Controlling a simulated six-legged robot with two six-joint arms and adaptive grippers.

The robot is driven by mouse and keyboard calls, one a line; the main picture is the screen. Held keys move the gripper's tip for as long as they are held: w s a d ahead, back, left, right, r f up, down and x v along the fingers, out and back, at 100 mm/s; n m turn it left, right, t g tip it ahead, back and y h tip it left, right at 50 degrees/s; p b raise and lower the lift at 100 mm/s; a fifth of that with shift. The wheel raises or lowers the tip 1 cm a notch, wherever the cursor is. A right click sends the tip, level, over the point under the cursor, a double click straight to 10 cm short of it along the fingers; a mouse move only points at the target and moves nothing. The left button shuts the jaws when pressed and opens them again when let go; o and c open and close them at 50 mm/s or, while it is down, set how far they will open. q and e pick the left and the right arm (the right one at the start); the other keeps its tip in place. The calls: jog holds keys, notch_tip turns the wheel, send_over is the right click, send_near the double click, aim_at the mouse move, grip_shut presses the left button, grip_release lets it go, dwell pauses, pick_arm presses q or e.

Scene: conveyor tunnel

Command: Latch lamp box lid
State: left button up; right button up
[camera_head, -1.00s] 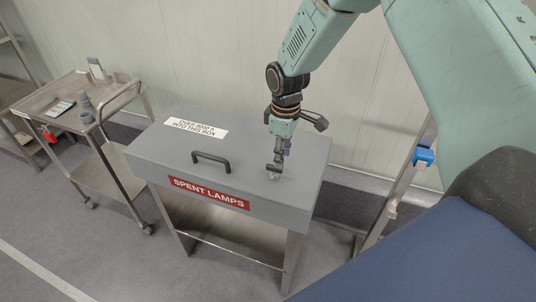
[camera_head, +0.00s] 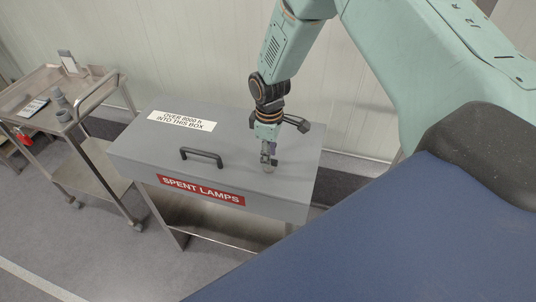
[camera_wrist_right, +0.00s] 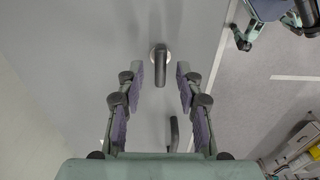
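The grey lamp box lid (camera_head: 240,135) lies closed on the box, with a red SPENT LAMPS label (camera_head: 201,190) on the front. A dark latch lever (camera_wrist_right: 160,70) on a pale round base stands near the lid's right end; in the head view the base (camera_head: 268,169) shows under my gripper. My right gripper (camera_head: 268,156) points down over it. In the right wrist view my right gripper (camera_wrist_right: 160,82) is open, one finger each side of the lever, with gaps on both sides. I cannot tell how deep the fingertips reach.
A dark lid handle (camera_head: 202,156) stands left of the latch; it also shows in the wrist view (camera_wrist_right: 173,133). A metal trolley (camera_head: 88,83) with small items stands to the left. A pale wall (camera_head: 190,60) rises behind the box. Grey floor lies open in front.

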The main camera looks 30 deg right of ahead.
jog(key=shift+a+f, duration=0.1)
jog(key=shift+f, duration=0.4)
jog(key=shift+s, duration=0.1)
jog(key=shift+f, duration=0.1)
jog(key=c, duration=0.4)
grip_shut()
